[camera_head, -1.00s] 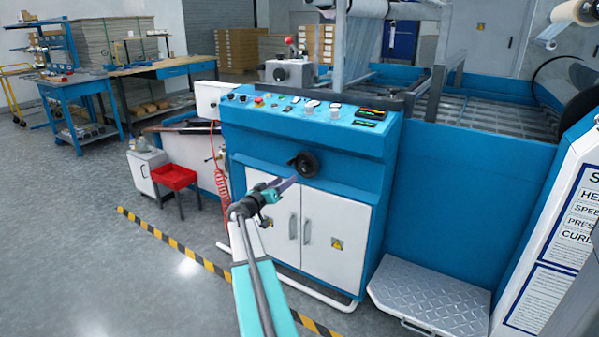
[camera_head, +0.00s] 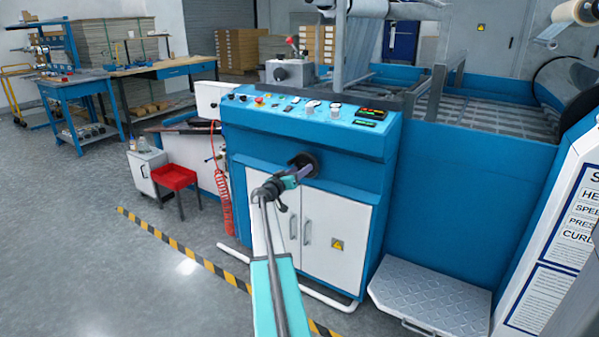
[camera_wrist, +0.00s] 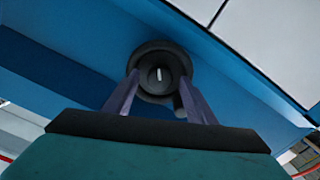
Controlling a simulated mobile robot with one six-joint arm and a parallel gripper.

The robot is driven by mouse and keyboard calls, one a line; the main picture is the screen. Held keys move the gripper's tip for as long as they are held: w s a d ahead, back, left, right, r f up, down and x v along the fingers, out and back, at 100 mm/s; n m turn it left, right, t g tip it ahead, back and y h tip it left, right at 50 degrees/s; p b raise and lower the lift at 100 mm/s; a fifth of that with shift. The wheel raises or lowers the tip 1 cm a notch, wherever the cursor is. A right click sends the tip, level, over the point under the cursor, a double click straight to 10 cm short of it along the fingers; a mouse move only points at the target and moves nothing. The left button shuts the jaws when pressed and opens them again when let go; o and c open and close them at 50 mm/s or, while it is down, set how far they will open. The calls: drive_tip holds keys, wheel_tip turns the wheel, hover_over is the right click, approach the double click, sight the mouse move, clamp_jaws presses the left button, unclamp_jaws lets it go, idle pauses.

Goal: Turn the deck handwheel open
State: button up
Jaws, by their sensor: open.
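The deck handwheel (camera_head: 308,161) is a small black wheel on the blue front panel of the machine, above the white cabinet doors. In the wrist view the handwheel (camera_wrist: 158,73) faces the camera, with a short white mark at its hub and a dark knob at its lower right edge. My gripper (camera_head: 301,171) is at the wheel in the head view and covers part of it. In the wrist view my gripper (camera_wrist: 160,92) has its two purple fingers apart, one on each side of the wheel's lower part. I cannot tell whether they touch it.
The white cabinet doors (camera_head: 337,228) lie below the wheel. The control panel (camera_head: 315,109) with knobs and displays is above it. A metal step (camera_head: 432,292) stands to the right, and a red stool (camera_head: 174,178) and coiled red hose (camera_head: 224,190) to the left.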

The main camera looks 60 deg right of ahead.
drive_tip(key=shift+d, duration=0.25)
drive_tip(key=c, duration=1)
drive_tip(key=shift+a, duration=0.15)
drive_tip(key=shift+c, duration=0.3)
